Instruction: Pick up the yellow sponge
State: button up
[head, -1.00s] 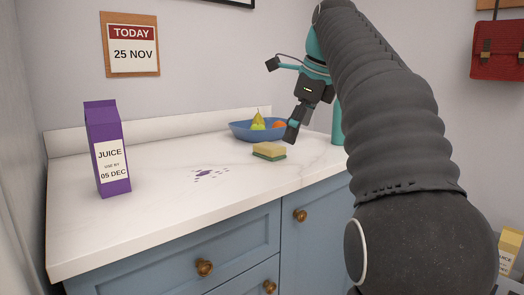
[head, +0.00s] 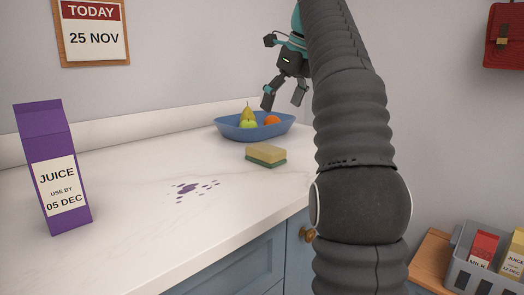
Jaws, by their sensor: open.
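The yellow sponge (head: 266,155) has a green underside and lies flat on the white marble counter (head: 130,245), right of the purple spill. My gripper (head: 283,103) is open and empty. In the picture it shows above the sponge, in front of the wall and over the fruit bowl. It is clear of the sponge. My dark arm comes in from the lower right and hides the counter's right part.
A blue bowl (head: 230,129) with fruit stands behind the sponge. A purple juice carton (head: 55,165) stands at left. Purple spill spots (head: 187,188) mark the counter between. A grey crate (head: 466,276) with cartons sits at lower right. The counter around the sponge is clear.

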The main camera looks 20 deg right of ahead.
send_over(267, 148)
jog(key=s+d, duration=0.1)
jog(key=s, duration=0.1)
notch_tip(267, 148, down, 6)
jog(key=shift+d+f, duration=0.15)
jog(key=shift+x, duration=3.35)
jog(key=c, duration=1)
